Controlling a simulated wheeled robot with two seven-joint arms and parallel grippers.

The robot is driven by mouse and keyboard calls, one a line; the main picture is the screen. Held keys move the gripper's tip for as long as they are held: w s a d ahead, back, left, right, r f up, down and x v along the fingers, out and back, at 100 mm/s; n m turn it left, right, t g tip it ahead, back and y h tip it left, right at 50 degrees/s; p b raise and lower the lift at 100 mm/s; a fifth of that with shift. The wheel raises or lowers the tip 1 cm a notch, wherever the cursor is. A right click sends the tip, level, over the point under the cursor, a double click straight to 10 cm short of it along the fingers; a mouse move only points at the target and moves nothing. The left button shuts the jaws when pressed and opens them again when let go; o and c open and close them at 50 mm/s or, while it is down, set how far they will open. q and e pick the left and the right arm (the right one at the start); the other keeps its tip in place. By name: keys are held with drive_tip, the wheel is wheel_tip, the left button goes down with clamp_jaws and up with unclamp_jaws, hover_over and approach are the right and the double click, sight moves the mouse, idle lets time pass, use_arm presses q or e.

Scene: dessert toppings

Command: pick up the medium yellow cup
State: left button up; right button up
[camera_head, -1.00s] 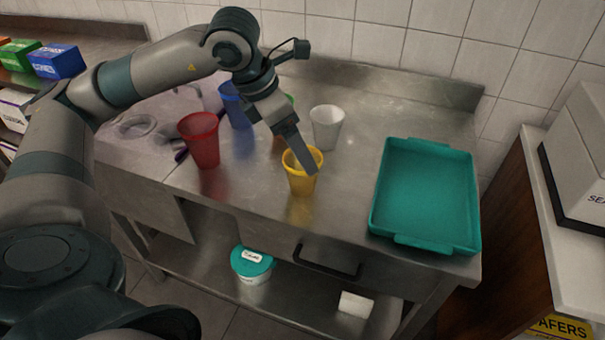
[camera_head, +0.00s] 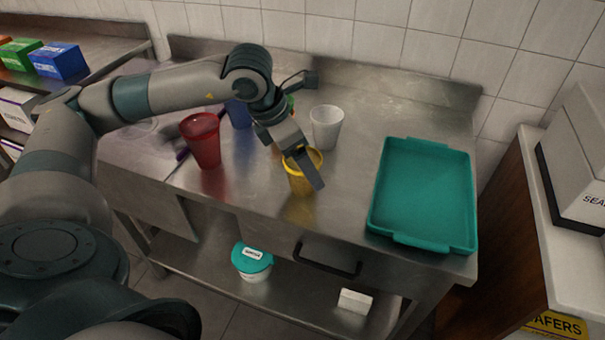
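The yellow cup (camera_head: 299,184) stands upright on the steel table near its front edge, in the middle of the view. My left gripper (camera_head: 308,172) comes down over the cup from the upper left. One finger lies across the front right of the cup's rim; the other finger is hidden, so I cannot tell whether the gripper is open or shut, or whether it touches the cup. My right gripper is not in view.
A red cup (camera_head: 203,142) stands left of the yellow cup, a white cup (camera_head: 326,128) behind it. A blue cup (camera_head: 238,114) and a green cup (camera_head: 290,103) are partly hidden by my arm. A teal tray (camera_head: 446,147) lies right, with bare table between.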

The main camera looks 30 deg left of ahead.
use_arm(q)
drive_tip(key=c, duration=1.1)
drive_tip(key=shift+r, duration=0.45)
drive_tip(key=w+d+r+b, duration=0.3)
drive_tip(key=d+r, duration=0.7)
drive_tip(key=d, duration=0.1)
drive_tip(key=shift+w, duration=0.4)
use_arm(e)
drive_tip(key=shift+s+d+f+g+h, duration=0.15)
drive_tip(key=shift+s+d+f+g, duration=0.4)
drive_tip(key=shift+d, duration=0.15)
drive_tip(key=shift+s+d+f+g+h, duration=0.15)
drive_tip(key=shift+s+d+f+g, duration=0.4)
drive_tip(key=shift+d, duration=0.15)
